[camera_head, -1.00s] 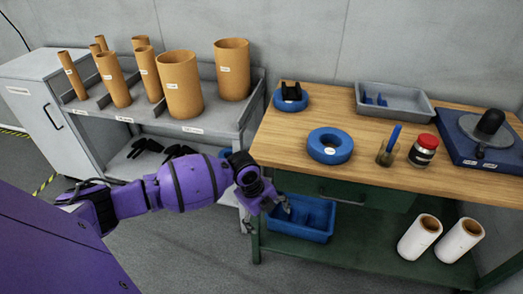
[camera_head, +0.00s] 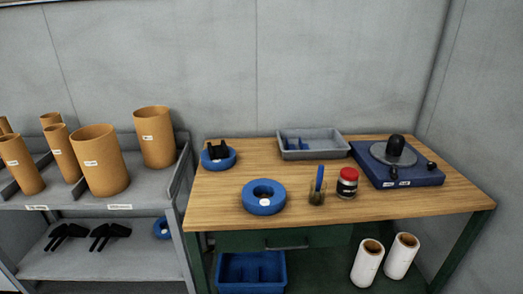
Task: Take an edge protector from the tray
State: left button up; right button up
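The grey tray (camera_head: 318,155) stands at the back of the wooden workbench, against the wall. Small blue pieces (camera_head: 302,144), which look like edge protectors, stand inside its left half. Their exact shape is too small to tell. A blue bin (camera_head: 250,285) sits low under the bench front, with blue upright shapes in it that I cannot make out. Neither of my grippers is in view.
A blue ring (camera_head: 264,197), a cup with a blue stick (camera_head: 317,197), a red-lidded jar (camera_head: 347,183) and a blue turntable base (camera_head: 397,170) stand on the workbench (camera_head: 380,208). A shelf with brown tubes (camera_head: 100,160) is left. White rolls (camera_head: 368,262) stand below.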

aim_at(291, 144)
jog(key=i+l+u, duration=0.1)
jog(key=u, duration=0.3)
jog(key=l+u, duration=0.6)
jog(key=u, duration=0.2)
jog(key=l+u, duration=0.25)
jog(key=l, duration=0.3)
jog(key=k+l+u, duration=0.2)
jog(key=l, duration=0.3)
jog(key=i, duration=0.05)
